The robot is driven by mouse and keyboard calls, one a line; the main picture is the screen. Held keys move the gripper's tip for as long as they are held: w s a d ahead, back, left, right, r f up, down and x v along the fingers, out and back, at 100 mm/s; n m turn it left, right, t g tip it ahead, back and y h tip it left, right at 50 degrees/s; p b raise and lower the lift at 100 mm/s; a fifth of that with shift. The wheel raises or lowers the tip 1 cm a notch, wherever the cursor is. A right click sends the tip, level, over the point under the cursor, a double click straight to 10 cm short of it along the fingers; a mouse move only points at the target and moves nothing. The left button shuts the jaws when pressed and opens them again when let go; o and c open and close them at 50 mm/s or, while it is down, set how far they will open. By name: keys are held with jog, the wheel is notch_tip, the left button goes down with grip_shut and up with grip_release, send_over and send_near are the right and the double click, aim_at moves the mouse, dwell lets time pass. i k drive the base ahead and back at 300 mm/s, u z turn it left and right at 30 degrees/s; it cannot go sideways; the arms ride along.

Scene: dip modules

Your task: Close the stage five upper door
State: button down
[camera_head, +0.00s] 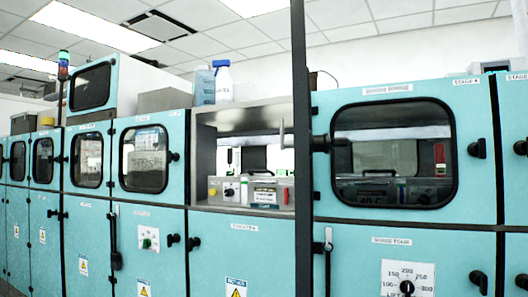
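The compartment with the open front (243,115) stands left of centre in the head view, above a lower teal panel (240,248) whose label is too small to read surely. No door covers its front. A tall dark upright (300,90) stands at its right edge, with a handle (282,130) sticking out to the left. It looks like a swung-open door seen nearly edge-on, but I cannot be sure. Inside the compartment is a grey control box (228,190) with a knob and labels. My gripper is not in view.
To the right is a shut teal windowed door (470,115), with a lower panel bearing a dial (407,287). To the left is another shut windowed door (143,195). Bottles (223,82) stand on top of the cabinet.

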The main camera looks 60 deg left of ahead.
aim_at(305, 144)
jog(key=u, duration=2.7)
jog(key=i, duration=1)
jog(key=u, duration=0.15)
jog(key=k, duration=2.25)
jog(key=z, duration=0.4)
